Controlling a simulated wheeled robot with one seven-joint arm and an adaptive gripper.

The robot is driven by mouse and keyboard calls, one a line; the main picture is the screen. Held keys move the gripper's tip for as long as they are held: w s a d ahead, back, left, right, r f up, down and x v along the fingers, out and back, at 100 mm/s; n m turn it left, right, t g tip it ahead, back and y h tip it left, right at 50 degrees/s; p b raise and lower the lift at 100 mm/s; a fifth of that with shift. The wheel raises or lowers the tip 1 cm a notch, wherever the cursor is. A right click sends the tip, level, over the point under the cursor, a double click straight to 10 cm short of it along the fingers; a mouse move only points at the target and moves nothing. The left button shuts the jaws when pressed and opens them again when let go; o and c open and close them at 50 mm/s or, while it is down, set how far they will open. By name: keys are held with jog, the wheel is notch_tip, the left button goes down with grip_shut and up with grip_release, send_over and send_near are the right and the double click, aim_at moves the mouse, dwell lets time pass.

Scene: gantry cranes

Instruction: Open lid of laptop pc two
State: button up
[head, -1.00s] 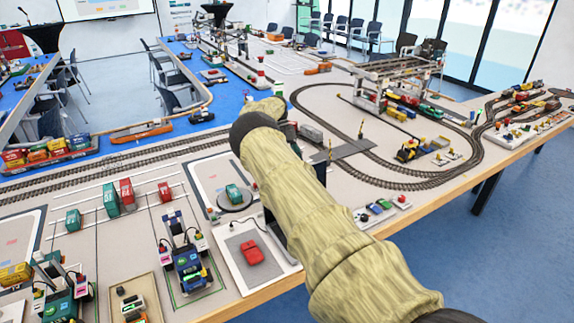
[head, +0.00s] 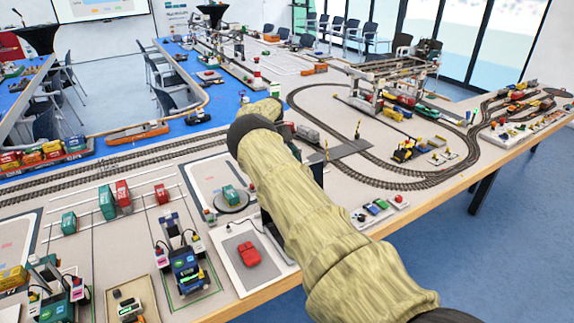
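My arm (head: 310,225) reaches from the lower right up over the table and covers part of the layout. My gripper cannot be made out; it is hidden behind or beyond the arm. No laptop shows clearly. A dark narrow upright piece (head: 266,226) shows at the arm's left edge, beside a board with a red model car (head: 249,254). It may be part of a laptop, but the arm covers most of it, so I cannot tell its lid angle.
The table (head: 235,308) holds model trains, an oval track (head: 296,99) and gantry cranes (head: 391,72). A round turntable with a green model (head: 231,197) and a crane truck (head: 187,268) stand left of the arm. The blue floor (head: 500,270) at the right is clear.

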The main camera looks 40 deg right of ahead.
jog(key=v, duration=0.7)
jog(key=shift+w, duration=0.15)
dwell(0.7)
